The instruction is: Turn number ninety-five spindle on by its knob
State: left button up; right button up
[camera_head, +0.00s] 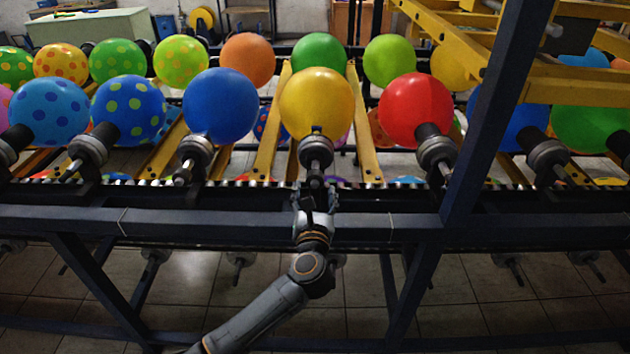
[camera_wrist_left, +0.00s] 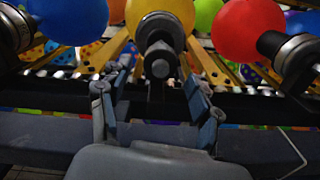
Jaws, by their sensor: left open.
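My left gripper (camera_head: 316,192) is just in front of this knob. In the left wrist view the knob (camera_wrist_left: 160,66) lies ahead, between and slightly beyond the two spread fingers of my left gripper (camera_wrist_left: 158,82). The gripper is open and empty; I cannot tell whether a finger touches the knob. My right gripper is not in view.
A blue balloon (camera_head: 220,105) and a red balloon (camera_head: 416,110) sit on the neighbouring spindles. A dark horizontal beam (camera_head: 200,222) runs below the row. A slanted dark post (camera_head: 497,110) stands at the right. Tiled floor shows below.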

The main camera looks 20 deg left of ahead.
aim_at(315, 187)
pick_arm(q)
jog(key=shift+x, duration=1.9)
jog(key=c, duration=1.1)
